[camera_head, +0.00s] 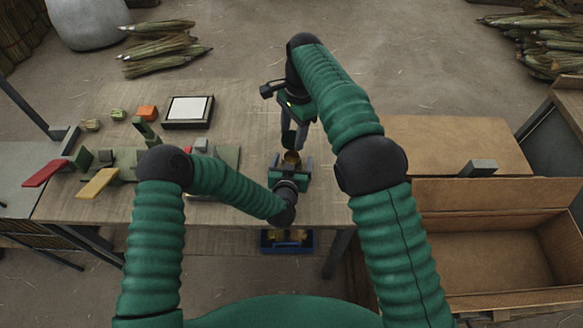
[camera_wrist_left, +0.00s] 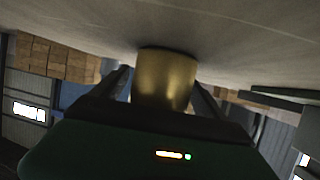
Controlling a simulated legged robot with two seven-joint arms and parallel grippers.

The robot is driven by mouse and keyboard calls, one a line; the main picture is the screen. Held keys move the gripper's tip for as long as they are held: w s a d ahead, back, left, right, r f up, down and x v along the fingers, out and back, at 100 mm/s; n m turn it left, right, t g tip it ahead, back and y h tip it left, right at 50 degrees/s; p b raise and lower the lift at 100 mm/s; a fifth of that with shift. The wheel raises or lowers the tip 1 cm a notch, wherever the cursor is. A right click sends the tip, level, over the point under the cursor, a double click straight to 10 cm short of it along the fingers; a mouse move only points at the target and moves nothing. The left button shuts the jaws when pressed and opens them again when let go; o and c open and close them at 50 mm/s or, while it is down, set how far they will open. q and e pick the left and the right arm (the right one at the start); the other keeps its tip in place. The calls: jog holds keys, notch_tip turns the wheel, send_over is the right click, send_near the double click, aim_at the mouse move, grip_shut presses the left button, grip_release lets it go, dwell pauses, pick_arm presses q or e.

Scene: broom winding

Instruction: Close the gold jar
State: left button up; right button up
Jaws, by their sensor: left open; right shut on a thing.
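The gold jar (camera_head: 291,157) stands on the table near its front right part. In the left wrist view the gold jar (camera_wrist_left: 163,75) shows as a gold cylinder between the two dark fingers. My left gripper (camera_head: 290,166) is open around the jar, with a finger on either side. My right gripper (camera_head: 293,138) points down just above the jar. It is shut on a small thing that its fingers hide. I cannot make out a separate lid, and the arms hide part of the jar.
A blue tray (camera_head: 265,248) with gold-coloured pieces sits below the table's front edge. An open cardboard box (camera_head: 490,262) stands at right.

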pick_arm(q)
jog(key=shift+d, duration=0.1)
grip_shut()
dwell(0.5)
